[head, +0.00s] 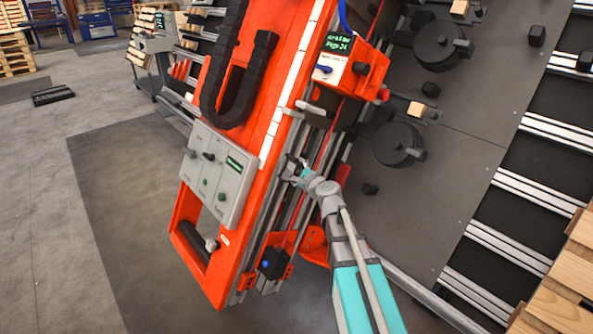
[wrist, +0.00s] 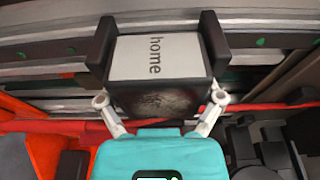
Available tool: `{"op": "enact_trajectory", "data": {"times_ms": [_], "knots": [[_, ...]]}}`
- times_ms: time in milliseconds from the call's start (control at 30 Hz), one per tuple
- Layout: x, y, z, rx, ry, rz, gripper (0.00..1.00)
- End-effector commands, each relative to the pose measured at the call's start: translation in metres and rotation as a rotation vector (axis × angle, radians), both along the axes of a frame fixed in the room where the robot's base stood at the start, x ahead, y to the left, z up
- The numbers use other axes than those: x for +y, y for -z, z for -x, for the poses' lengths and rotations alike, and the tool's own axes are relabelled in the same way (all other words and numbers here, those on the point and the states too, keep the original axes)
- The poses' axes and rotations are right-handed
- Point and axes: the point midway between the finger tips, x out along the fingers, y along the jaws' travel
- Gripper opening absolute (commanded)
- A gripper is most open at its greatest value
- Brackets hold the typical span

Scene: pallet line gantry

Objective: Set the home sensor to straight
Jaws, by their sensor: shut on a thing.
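The home sensor (wrist: 165,92) is a dark block with a pale top marked "home", its lettering turned sideways in the wrist view. My gripper (wrist: 157,45) is shut on it, with a dark finger pad against each side. Grey rails (wrist: 40,48) run across behind the block, sloping slightly. I cannot tell whether the block sits exactly square to them. In the head view my gripper (head: 293,168) is at the rails along the side of the orange gantry beam (head: 270,150). The sensor itself is too small to make out there.
A grey control panel (head: 219,175) is on the beam's left. An orange box with a green display (head: 340,43) stands above my gripper. Dark round units (head: 397,145) are on the grey plate at right. A red cable (wrist: 265,106) runs close by the gripper.

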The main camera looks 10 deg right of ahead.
Motion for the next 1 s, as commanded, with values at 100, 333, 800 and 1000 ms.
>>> {"op": "enact_trajectory", "data": {"times_ms": [100,333,800,1000], "knots": [[0.0001,0.0002,0.0003,0.0,0.0,0.001,0.95],[-0.0001,0.0001,0.0002,0.0,0.0,0.001,1.0],[0.0,0.0013,-0.0012,-0.007,-0.023,-0.007,1.0],[0.0004,0.0024,-0.0031,-0.029,-0.071,-0.019,1.0]]}}
